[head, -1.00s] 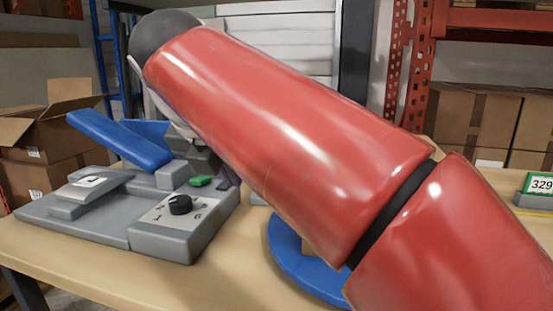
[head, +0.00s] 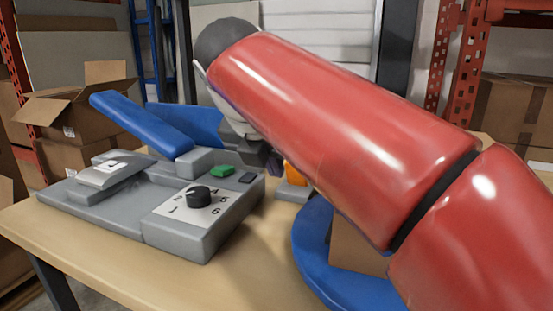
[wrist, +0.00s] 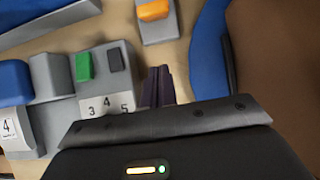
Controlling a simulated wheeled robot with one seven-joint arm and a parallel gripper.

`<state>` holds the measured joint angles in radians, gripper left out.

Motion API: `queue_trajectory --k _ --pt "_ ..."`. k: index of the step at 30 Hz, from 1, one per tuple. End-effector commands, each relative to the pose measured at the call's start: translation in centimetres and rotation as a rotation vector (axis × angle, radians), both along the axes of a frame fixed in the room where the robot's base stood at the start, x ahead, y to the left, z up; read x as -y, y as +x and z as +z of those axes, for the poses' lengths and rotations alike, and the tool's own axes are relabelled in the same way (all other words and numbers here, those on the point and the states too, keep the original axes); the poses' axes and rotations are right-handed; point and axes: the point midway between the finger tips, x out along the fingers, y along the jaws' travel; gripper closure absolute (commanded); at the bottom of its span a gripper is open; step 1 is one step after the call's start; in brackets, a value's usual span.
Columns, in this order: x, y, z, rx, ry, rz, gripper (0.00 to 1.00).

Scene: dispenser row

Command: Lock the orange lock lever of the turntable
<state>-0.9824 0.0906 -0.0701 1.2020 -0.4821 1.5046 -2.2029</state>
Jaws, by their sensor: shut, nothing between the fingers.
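The orange lock lever (wrist: 154,10) sits on a small grey block (wrist: 158,30) at the top of the wrist view. In the head view the lever (head: 294,173) shows just past my arm, partly hidden by it. The blue turntable (head: 312,245) stands beside it on the table, with a cardboard box (head: 352,250) on it, mostly behind my arm. My gripper (wrist: 158,72) is shut and empty. In the wrist view its fingertips are below the lever and apart from it, close to the right side of the grey dispenser unit.
The grey dispenser unit (head: 160,228) has a black dial (head: 198,196), a green button (head: 222,170), a dark button (head: 248,178) and a blue chute (head: 140,125). Bare table (head: 262,265) lies between the unit and the turntable. Open cardboard boxes (head: 75,115) stand behind.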

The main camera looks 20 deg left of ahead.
Motion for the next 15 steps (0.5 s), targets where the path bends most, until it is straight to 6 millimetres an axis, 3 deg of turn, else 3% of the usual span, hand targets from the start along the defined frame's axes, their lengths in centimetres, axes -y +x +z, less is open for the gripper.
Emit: queue_trajectory --k 1,8,15 --pt "0.1 0.7 -1.4 -0.002 -0.004 -0.001 1.00" --pt "0.3 3.4 -5.3 -0.001 -0.001 -0.002 1.00" --pt "0.5 6.5 -3.9 0.000 0.000 -0.004 1.00"
